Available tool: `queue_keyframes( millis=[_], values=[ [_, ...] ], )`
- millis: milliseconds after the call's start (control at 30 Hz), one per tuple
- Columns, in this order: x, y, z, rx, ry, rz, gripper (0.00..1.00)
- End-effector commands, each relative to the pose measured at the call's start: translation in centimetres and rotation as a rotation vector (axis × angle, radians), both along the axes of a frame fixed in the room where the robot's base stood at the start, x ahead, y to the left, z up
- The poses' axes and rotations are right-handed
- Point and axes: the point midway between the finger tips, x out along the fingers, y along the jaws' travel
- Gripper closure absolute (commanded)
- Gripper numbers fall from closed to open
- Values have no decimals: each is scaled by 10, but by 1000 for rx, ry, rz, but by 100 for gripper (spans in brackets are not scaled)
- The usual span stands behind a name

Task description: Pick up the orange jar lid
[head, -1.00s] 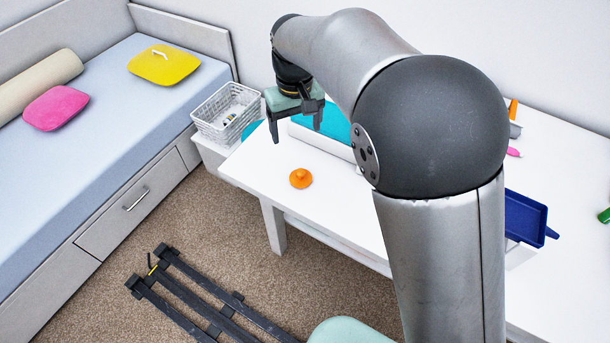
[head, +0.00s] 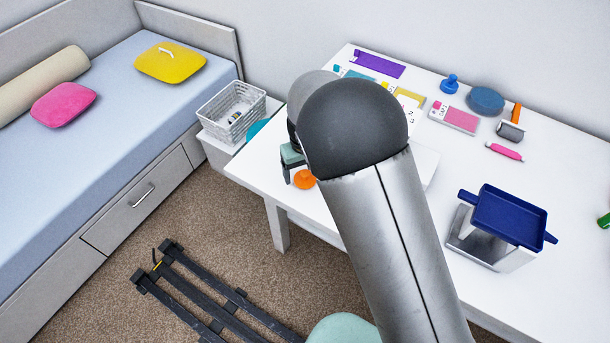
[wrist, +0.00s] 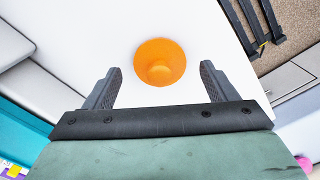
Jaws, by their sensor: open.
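The orange jar lid (head: 304,180) is round with a small knob on top. It lies on the white table (head: 258,172) near its left front corner. The lid also shows in the wrist view (wrist: 160,62), ahead of my fingertips and roughly centred between them. My gripper (wrist: 160,80) is open and empty, with one finger to each side of the lid's line. In the head view my gripper (head: 288,172) is just left of the lid, partly hidden behind my arm. I cannot tell the exact height of the fingers above the table.
A white basket (head: 232,112) stands beyond the table's left end, by the bed (head: 150,110). A blue tray (head: 508,215) rests on a metal stand at the right. A pink marker (head: 504,152), a blue disc (head: 486,100) and a purple strip (head: 379,64) lie farther back.

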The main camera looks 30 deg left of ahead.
Motion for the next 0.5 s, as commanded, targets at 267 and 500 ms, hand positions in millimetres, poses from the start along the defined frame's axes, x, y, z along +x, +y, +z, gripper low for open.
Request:
queue_keyframes(
  millis=[267, 500],
  values=[
    [0, 0, -8, 0, -1, 1, 21],
    [0, 0, -8, 0, -1, 1, 68]
  ],
)
